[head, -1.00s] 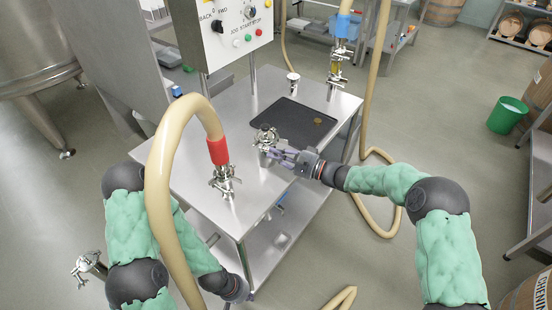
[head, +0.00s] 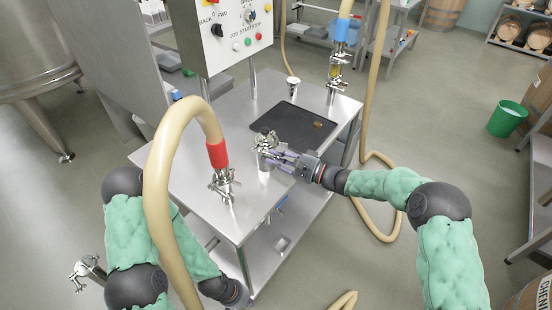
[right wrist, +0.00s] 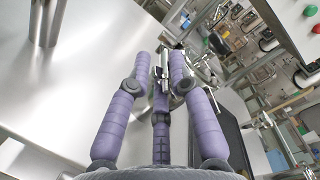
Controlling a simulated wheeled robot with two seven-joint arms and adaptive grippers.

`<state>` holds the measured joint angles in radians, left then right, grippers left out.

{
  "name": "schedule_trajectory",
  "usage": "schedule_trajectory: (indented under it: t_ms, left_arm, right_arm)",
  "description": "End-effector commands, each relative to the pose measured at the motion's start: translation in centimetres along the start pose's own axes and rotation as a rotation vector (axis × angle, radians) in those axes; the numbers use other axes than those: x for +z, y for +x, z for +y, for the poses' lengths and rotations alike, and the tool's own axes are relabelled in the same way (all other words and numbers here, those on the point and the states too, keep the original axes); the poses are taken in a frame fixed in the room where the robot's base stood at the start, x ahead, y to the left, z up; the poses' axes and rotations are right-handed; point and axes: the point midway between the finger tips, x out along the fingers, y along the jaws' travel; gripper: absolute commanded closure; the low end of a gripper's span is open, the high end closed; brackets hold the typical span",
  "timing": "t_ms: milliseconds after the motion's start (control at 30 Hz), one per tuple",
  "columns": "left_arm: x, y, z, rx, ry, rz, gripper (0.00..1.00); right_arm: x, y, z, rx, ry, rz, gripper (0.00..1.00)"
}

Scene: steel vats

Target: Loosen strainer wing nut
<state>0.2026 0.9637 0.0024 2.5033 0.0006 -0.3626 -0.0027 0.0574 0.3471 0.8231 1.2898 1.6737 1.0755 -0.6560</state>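The strainer (head: 266,138) is a small steel fitting with a clamp, standing on the steel cart top near the black tray. Its wing nut is too small to pick out in the head view. My right gripper (head: 279,156) reaches the strainer from the right. In the right wrist view its purple fingers (right wrist: 160,62) stand on either side of a small steel piece (right wrist: 165,68), likely the wing nut; whether they press on it is unclear. My left gripper (head: 241,296) is low beside the cart at the bottom edge, its fingers mostly hidden.
A beige hose with a red cuff (head: 218,153) joins a clamped fitting (head: 222,185) left of the strainer. The black tray (head: 285,122) holds a small gold-coloured piece (head: 317,125). A control box (head: 233,30) stands behind.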

Motion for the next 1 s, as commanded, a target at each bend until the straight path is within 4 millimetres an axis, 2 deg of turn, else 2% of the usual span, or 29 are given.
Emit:
schedule_trajectory:
  t_ms: [167, 500, 700, 1000]
  left_arm:
    - [0.0, 0.0, 0.0, 0.000, 0.000, 0.000, 1.00]
    - [0.0, 0.0, 0.0, 0.000, 0.000, 0.000, 1.00]
    - [0.0, 0.0, 0.0, 0.000, 0.000, 0.000, 1.00]
    - [0.0, 0.0, 0.0, 0.000, 0.000, 0.000, 1.00]
  right_arm:
    - [-0.1, -1.2, -0.1, -0.001, -0.001, 0.003, 0.79]
    - [-0.1, -7.7, 0.0, 0.000, 0.001, 0.005, 0.79]
    - [-0.1, -10.7, 0.0, -0.001, 0.001, 0.003, 0.79]
    - [0.0, -12.1, 0.1, 0.000, 0.001, 0.001, 0.79]
